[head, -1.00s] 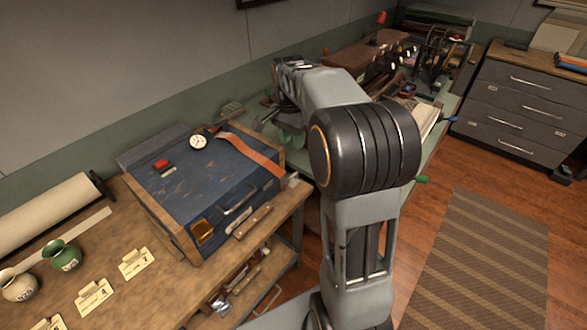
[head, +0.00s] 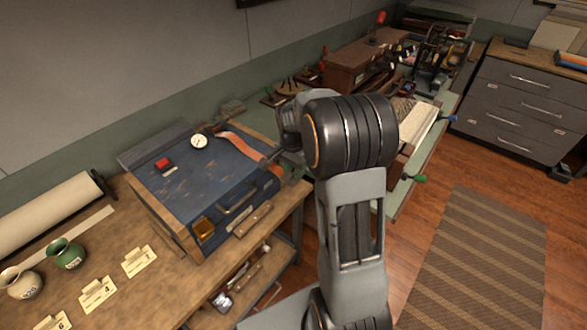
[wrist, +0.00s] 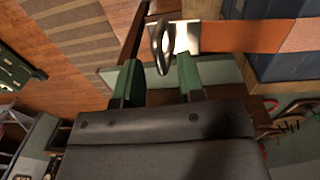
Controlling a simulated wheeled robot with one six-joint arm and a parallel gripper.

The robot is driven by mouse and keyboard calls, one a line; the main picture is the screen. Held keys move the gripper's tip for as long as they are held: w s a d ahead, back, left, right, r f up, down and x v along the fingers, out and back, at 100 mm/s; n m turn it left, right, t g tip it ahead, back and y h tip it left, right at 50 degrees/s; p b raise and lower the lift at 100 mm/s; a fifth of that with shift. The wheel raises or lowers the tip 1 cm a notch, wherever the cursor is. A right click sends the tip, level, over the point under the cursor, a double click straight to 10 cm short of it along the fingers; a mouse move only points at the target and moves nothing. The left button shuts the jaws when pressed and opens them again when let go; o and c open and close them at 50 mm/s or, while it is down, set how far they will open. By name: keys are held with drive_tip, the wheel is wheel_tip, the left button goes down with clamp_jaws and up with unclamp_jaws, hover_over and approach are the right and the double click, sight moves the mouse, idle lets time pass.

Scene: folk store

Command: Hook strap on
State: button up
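An orange-brown strap (head: 243,148) lies across the back right part of a blue case lid (head: 190,180). In the wrist view the strap (wrist: 245,36) ends in a bright metal plate (wrist: 187,37) with a metal ring or hook (wrist: 162,45). My gripper (wrist: 158,78) has its two green fingers apart, with a gap between them. The metal ring stands at the gap, just beyond the fingertips; I cannot tell whether it touches them. In the head view my gripper is at the strap's right end, and my arm partly hides it.
The case stands on a wooden bench (head: 130,290) with a red block (head: 163,163) and a round dial (head: 199,141) on its lid. A handle (head: 238,197) and brass plate (head: 203,228) are at its front. A green-topped bench (head: 420,165) with tools stands behind my arm.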

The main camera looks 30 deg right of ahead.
drive_tip(key=shift+c, duration=0.4)
clamp_jaws()
